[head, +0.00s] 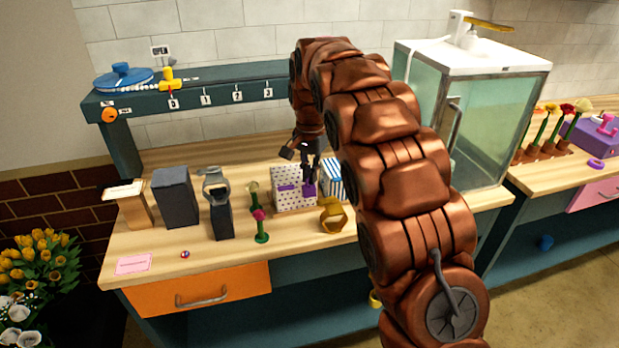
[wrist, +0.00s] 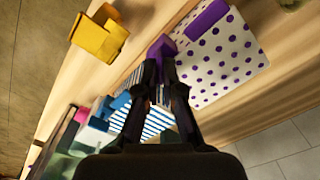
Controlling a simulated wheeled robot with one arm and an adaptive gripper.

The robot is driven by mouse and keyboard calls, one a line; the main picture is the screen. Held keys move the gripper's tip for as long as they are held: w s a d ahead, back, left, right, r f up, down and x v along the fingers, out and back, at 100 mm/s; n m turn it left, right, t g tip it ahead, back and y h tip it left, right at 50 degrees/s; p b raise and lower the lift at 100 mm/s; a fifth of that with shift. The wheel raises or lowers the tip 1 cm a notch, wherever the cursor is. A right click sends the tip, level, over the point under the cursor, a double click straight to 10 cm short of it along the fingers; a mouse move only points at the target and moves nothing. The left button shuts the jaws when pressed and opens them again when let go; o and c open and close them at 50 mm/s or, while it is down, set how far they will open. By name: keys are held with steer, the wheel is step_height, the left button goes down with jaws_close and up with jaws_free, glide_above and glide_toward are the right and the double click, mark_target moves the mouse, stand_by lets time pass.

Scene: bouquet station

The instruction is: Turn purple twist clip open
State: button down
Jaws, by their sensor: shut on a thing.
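The purple twist clip (head: 308,189) is at the front right of a white box with purple dots (head: 293,203). In the wrist view the clip (wrist: 160,47) sits between my fingertips, beside the dotted box (wrist: 228,58). My gripper (head: 309,176) reaches down from above and is shut on the clip. The gripper also fills the lower middle of the wrist view (wrist: 162,68). A purple band (wrist: 206,20) lies on the dotted box, apart from the clip. The fingers hide part of the clip, so its exact turn cannot be told.
A blue-striped box (head: 332,178) stands close on the right. A yellow holder (head: 333,216) is in front of it. Two small flowers in green stands, one with a pink bloom (head: 260,227), are to the left. A glass-sided cabinet (head: 470,110) stands right, behind my arm.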

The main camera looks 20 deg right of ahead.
mark_target(311, 187)
steer(key=m, duration=0.4)
steer(key=shift+m+b, duration=0.3)
steer(key=shift+b, duration=0.1)
steer(key=m, duration=0.4)
steer(key=shift+s+d, duration=0.1)
steer(key=shift+s, duration=0.05)
steer(key=c, duration=1.3)
jaws_free()
steer(key=shift+r, duration=3.75)
